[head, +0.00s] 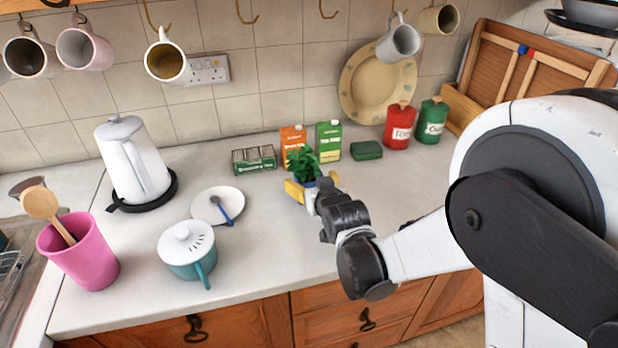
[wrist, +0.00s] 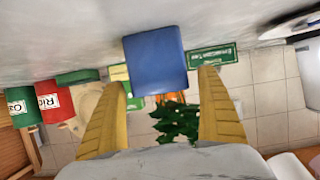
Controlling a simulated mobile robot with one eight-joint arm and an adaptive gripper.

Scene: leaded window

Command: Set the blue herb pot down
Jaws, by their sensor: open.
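The blue herb pot (wrist: 156,60) is upside down in the wrist view, with its green leaves (wrist: 178,122) below it in the picture. In the head view the leaves (head: 302,163) stand upright above the counter, and only a bit of blue pot shows between the yellow fingers. My gripper (head: 312,186) is open at the pot. In the wrist view its two yellow fingers (wrist: 163,78) are on either side of the pot, with a visible gap on the right side. The pot looks upright at counter level; its base is hidden in the head view.
Behind the plant stand an orange carton (head: 292,140), a green carton (head: 328,141) and a green wire-topped box (head: 254,159). A dark green block (head: 366,150) and red canister (head: 398,126) are to the right.

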